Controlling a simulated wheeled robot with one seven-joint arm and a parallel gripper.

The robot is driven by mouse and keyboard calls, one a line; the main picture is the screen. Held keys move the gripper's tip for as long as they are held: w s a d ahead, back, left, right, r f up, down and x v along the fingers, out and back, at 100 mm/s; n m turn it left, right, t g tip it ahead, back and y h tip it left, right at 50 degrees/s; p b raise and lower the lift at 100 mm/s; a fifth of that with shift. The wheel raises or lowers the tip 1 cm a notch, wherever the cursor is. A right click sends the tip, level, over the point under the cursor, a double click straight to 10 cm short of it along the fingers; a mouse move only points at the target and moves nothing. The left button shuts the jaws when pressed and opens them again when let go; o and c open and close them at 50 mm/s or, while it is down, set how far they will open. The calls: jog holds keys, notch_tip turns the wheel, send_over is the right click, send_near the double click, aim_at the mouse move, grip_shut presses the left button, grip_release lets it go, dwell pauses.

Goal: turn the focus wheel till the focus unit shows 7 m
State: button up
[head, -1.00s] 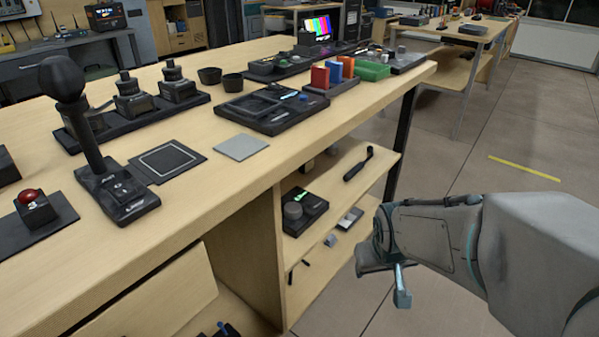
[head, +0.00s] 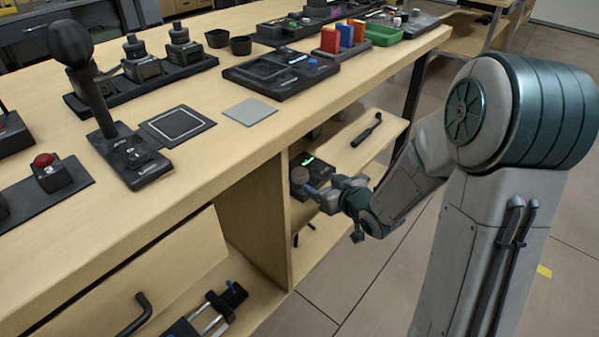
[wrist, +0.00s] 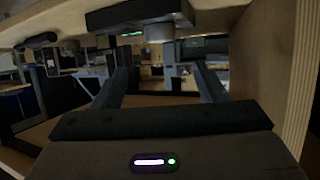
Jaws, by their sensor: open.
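The focus unit (head: 316,166) is a dark box on the shelf under the bench, with a small green display at its back and a round grey focus wheel (head: 300,176) on top. The reading is too small to make out. My gripper (head: 326,192) is at the front right of the unit, partly covering it. In the wrist view, the dark unit (wrist: 138,17) shows along the top edge with the grey wheel (wrist: 159,33) below it. My gripper (wrist: 160,72) is open, its two fingers apart and the wheel lying beyond them, between their lines. I cannot tell whether they touch it.
The wooden bench top (head: 205,200) is above the shelf, and an upright panel bounds the shelf on the left. A black handled tool (head: 366,130) lies farther back on the shelf.

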aim_at(301, 173)
jog(key=b+x, duration=0.3)
jog(key=x, duration=0.8)
jog(key=shift+a+f, duration=0.1)
jog(key=shift+f, duration=0.15)
jog(key=shift+b+x, duration=0.35)
jog(key=shift+x, duration=0.5)
jog(key=shift+r, duration=0.15)
jog(key=c, duration=1)
